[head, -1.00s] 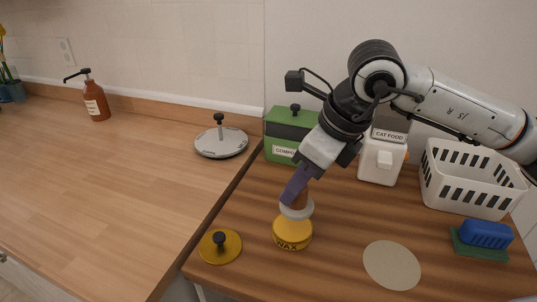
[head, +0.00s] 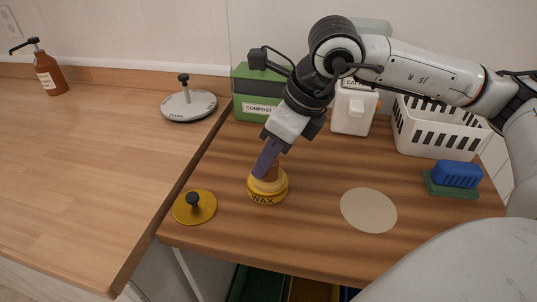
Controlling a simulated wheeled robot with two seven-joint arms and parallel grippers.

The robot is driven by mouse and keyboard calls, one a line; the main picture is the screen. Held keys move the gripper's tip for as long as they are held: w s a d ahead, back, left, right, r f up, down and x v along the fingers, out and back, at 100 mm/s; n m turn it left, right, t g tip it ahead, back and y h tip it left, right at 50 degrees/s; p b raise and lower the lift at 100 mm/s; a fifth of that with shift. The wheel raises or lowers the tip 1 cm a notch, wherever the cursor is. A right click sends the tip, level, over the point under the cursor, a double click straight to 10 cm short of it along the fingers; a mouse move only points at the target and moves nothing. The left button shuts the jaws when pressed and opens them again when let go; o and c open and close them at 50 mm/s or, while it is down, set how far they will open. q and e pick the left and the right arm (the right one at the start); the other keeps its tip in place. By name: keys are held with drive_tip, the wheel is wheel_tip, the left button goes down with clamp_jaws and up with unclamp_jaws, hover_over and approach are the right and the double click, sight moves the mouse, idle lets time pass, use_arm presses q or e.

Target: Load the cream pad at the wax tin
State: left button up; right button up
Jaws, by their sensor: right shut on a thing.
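The yellow wax tin (head: 267,196), labelled WAX, stands open on the brown striped table. My right gripper (head: 266,168) comes down over it, tilted, with its purple fingers shut on the brown handle of the cream pad (head: 265,185). The pad is down at the tin's mouth and seems to touch the wax; its underside is hidden inside the rim. The tin's yellow lid (head: 194,208) with a dark knob lies to the left of the tin. My left gripper is not in view.
A flat beige disc (head: 369,210) lies right of the tin. Behind are a green compost box (head: 258,108), a cat food container (head: 352,112) and a white basket (head: 437,130). A blue brush (head: 457,174) sits at right. The left counter is mostly clear.

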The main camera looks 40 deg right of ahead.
drive_tip(key=shift+s+f, duration=0.1)
drive_tip(key=shift+f, duration=0.1)
drive_tip(key=shift+s+f, duration=0.1)
drive_tip(key=shift+f, duration=0.05)
idle(0.7)
drive_tip(key=shift+w+r+p, duration=0.2)
drive_tip(key=shift+r+p, duration=1.85)
drive_tip(key=shift+r, duration=1.7)
